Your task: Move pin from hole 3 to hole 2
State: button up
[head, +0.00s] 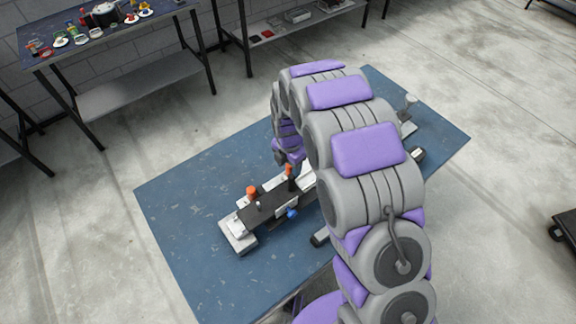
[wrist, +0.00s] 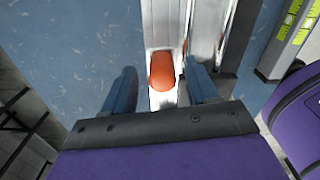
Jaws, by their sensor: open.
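In the wrist view an orange pin head (wrist: 161,72) shows between the two fingers of my gripper (wrist: 160,68). The fingers are open, with a gap on each side of the pin head. The pin's shaft and its hole are hidden under the head. In the head view a long fixture (head: 262,208) with a dark top lies on the blue table. One orange pin (head: 252,191) stands near its left end, and another orange-topped piece (head: 289,170) stands farther right, just below my gripper (head: 290,158). Hole numbers cannot be read.
A blue knob (head: 292,213) sits at the fixture's front side. My arm hides the fixture's right part. In the wrist view a metal rail (wrist: 212,35) runs close beside the right finger, with a yellow-green level (wrist: 298,20) farther right. The blue table (head: 185,200) is clear at left.

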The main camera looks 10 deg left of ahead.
notch_tip(320, 180, up, 16)
jog(key=p, duration=0.2)
jog(key=shift+r+p, duration=0.25)
jog(key=shift+p, duration=0.1)
jog(key=shift+a, duration=0.1)
